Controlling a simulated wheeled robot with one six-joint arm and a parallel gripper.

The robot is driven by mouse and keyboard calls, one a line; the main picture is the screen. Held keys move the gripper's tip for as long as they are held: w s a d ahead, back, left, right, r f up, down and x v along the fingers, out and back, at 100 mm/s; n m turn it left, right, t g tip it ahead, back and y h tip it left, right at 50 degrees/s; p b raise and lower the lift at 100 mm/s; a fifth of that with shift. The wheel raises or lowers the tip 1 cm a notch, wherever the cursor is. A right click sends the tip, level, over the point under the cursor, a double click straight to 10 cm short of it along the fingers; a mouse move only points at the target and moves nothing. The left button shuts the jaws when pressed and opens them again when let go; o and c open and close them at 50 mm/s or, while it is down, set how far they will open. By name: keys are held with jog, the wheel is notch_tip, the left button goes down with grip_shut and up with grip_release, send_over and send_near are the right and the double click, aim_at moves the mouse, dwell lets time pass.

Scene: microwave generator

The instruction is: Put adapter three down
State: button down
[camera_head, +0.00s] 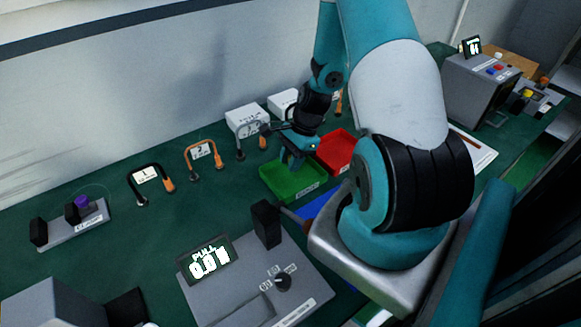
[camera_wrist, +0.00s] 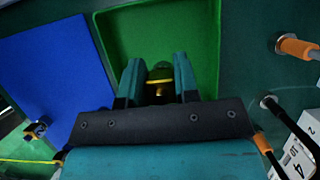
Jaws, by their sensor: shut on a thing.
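My gripper (camera_head: 294,165) is over the green tray (camera_head: 287,189) in the head view, fingers pointing down. In the wrist view my gripper (camera_wrist: 160,78) is shut on a small dark adapter (camera_wrist: 160,74) with a yellow or brass band. The fingers and wrist hide much of it, and I cannot read a number on it. The green tray (camera_wrist: 200,25) lies behind the fingers in the wrist view. I cannot tell whether the adapter touches the tray floor.
A red tray (camera_head: 336,148) and a blue tray (camera_head: 316,206) adjoin the green one. Numbered cable loops (camera_head: 152,180) stand to the left along the wall. A pull meter (camera_head: 207,262) is in front. White labelled boxes (camera_head: 245,118) stand behind. Open green bench lies at left.

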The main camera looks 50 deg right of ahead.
jog(key=shift+f, duration=1.65)
jog(key=shift+f, duration=0.15)
jog(key=c, duration=0.9)
grip_release()
jog(key=shift+o, duration=0.2)
